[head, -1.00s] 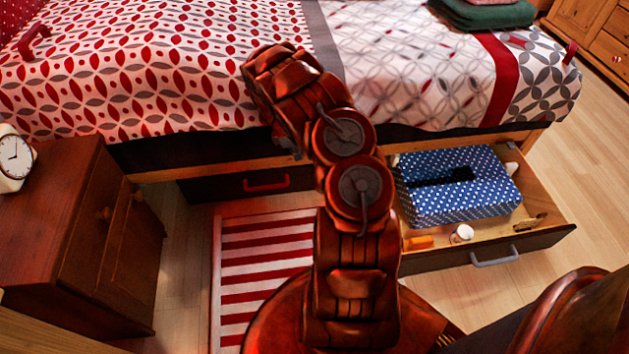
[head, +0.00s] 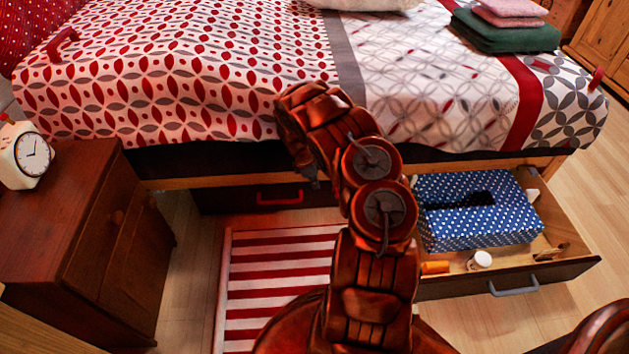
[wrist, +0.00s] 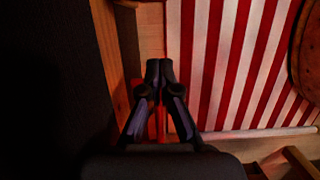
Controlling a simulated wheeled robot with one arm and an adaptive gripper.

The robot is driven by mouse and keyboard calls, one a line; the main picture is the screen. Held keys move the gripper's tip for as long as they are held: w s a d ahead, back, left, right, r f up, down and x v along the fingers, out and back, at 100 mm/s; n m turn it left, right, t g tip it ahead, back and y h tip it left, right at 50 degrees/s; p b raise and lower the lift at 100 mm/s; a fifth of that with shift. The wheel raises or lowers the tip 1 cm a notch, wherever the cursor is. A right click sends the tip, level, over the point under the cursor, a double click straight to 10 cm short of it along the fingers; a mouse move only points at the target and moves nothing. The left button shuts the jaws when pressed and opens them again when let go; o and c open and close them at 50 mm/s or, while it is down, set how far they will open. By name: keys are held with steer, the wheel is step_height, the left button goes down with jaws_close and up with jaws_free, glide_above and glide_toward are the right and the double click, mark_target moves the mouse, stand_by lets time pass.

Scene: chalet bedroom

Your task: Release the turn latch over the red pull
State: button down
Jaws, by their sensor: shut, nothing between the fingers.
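The red pull (head: 280,198) is a bar handle on the dark front of the closed drawer (head: 225,200) under the bed. I cannot make out the turn latch over it in either view. My gripper (head: 313,182) hangs in front of the bed, just right of the red pull in the head view, its fingers mostly hidden by my arm. In the wrist view my gripper (wrist: 159,64) is shut and empty, its two dark fingertips together. A patch of red shows between and behind the fingers there; I cannot tell for certain that it is the pull.
An open drawer (head: 575,268) with a grey handle juts out at right, holding a blue dotted box (head: 475,240), a white jar (head: 480,260) and an orange item. A nightstand (head: 60,235) stands at left. A striped rug (head: 270,290) lies on the floor between.

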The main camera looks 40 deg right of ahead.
steer(key=s+d+f+b, duration=0.3)
steer(key=d+f, duration=0.1)
steer(key=f, duration=0.1)
stand_by(0.3)
